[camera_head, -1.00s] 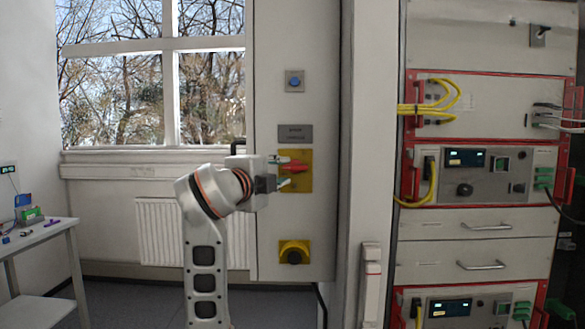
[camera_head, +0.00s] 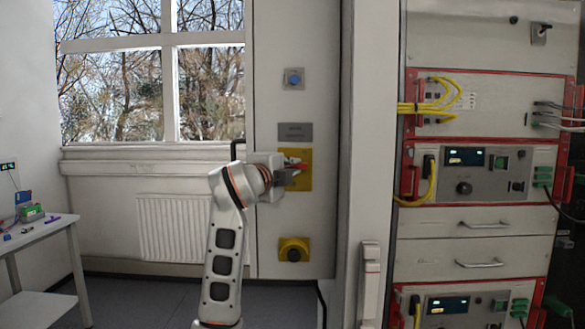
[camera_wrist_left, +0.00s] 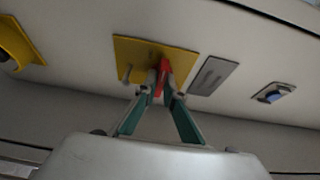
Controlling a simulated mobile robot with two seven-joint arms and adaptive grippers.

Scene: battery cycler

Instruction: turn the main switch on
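The main switch has a red handle (camera_head: 299,166) on a yellow plate (camera_head: 305,183), on the tall grey cabinet panel. In the left wrist view the red handle (camera_wrist_left: 162,77) stands out from the yellow plate (camera_wrist_left: 178,57). My left gripper (camera_head: 291,172) is at the switch, its fingers pointing at the plate. In the left wrist view the left gripper (camera_wrist_left: 163,86) has its two fingertips drawn together on either side of the red handle, which shows between them. Part of the handle is hidden by the fingers. My right gripper is not in view.
A grey label plate (camera_head: 295,132) and a blue button (camera_head: 294,78) are above the switch. A yellow-based black knob (camera_head: 294,250) is below. An instrument rack (camera_head: 485,220) with yellow cables stands right. A small table (camera_head: 45,232) stands at far left.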

